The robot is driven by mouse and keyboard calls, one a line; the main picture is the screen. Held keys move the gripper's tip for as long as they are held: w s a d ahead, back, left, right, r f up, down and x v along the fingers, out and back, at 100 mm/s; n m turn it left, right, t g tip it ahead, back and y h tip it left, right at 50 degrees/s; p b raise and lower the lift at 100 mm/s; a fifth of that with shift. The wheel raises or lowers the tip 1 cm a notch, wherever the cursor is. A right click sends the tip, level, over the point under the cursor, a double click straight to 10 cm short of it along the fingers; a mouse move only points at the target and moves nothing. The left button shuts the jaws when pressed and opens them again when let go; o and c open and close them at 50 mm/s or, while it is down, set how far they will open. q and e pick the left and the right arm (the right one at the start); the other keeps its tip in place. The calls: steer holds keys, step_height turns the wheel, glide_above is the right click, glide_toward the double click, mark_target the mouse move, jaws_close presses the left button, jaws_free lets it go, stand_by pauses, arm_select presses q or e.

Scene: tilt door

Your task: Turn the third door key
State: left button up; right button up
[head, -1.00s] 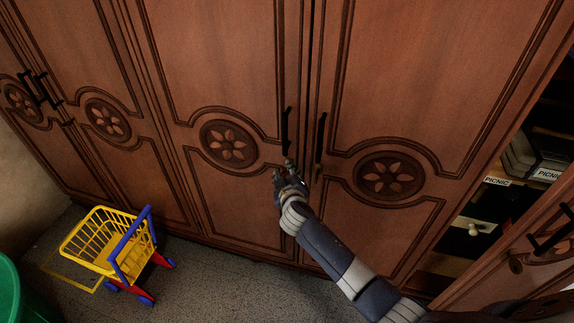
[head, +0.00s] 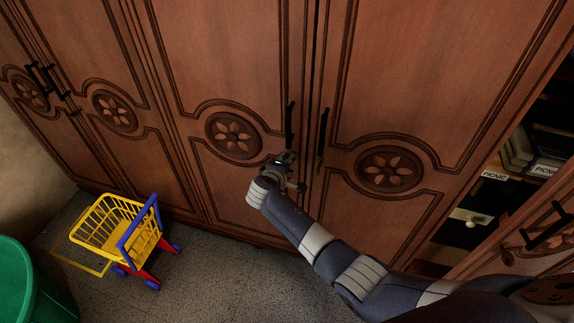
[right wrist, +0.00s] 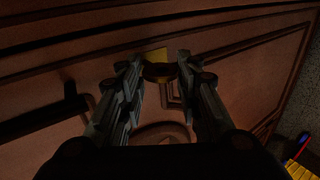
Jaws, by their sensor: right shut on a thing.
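The wardrobe's brown wooden doors fill the head view, with a carved door (head: 200,60) left of the middle seam and another (head: 440,60) right of it. My right gripper (head: 284,160) is at the left door's edge, just below its black handle (head: 289,120). In the right wrist view my right gripper (right wrist: 160,80) has its fingers closed around a dark key (right wrist: 160,72), which sits in front of a gold-coloured lock plate (right wrist: 154,56). The gripper and arm hide the key in the head view. My left gripper is not in view.
A yellow toy cart (head: 105,225) stands on the grey floor at left, beside a green bin (head: 30,285). Another black handle (head: 323,132) is right of my gripper.

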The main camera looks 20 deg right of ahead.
stand_by(0.4)
steer(key=o, duration=1)
steer(key=shift+o, duration=0.2)
steer(key=shift+a, duration=0.1)
steer(key=v, duration=1.2)
steer(key=shift+w+a+f, duration=0.1)
steer(key=shift+f, duration=0.1)
